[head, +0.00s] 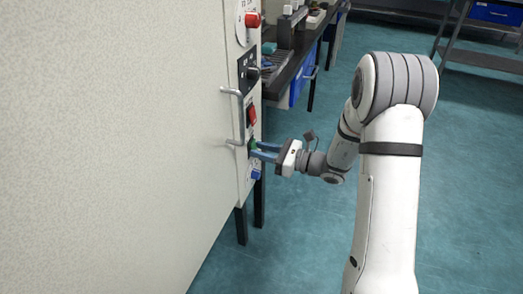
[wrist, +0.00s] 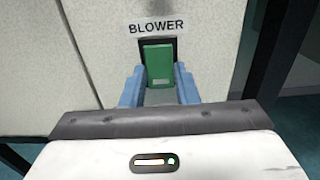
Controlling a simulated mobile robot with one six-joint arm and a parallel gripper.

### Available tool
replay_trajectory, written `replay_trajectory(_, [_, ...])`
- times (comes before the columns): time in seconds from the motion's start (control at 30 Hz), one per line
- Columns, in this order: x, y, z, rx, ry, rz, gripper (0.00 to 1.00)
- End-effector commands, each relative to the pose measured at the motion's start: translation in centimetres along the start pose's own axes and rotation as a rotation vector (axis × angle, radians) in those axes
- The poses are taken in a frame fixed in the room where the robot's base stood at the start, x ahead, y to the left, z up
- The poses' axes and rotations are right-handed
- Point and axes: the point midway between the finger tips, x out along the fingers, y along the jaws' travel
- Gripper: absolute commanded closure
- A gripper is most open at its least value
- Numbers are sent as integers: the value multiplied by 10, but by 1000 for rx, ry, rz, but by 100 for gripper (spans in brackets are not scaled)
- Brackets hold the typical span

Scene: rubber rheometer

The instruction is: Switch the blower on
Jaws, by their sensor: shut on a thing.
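The blower switch (wrist: 158,62) is a green rocker in a dark frame under the label "BLOWER" (wrist: 156,28) in the wrist view. In the head view the green switch (head: 252,143) is low on the narrow control panel of the cabinet, partly hidden by my fingers. My gripper (wrist: 158,78) has its two blue fingers on either side of the green rocker, shut on it. My gripper (head: 260,151) reaches the panel from the right in the head view. I cannot tell from these frames which way the rocker is set.
Above the green switch are a red switch (head: 251,114), a dark control (head: 248,74) and a red knob (head: 252,20). A blue item (head: 255,174) is just below. A metal handle (head: 236,118) sticks out at left.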

Motion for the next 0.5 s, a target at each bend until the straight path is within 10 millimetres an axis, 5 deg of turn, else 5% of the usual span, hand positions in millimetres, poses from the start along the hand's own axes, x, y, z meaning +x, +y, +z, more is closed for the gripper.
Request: replay_trajectory(0.5, [1,-1,-2,-1,-99,-2,96])
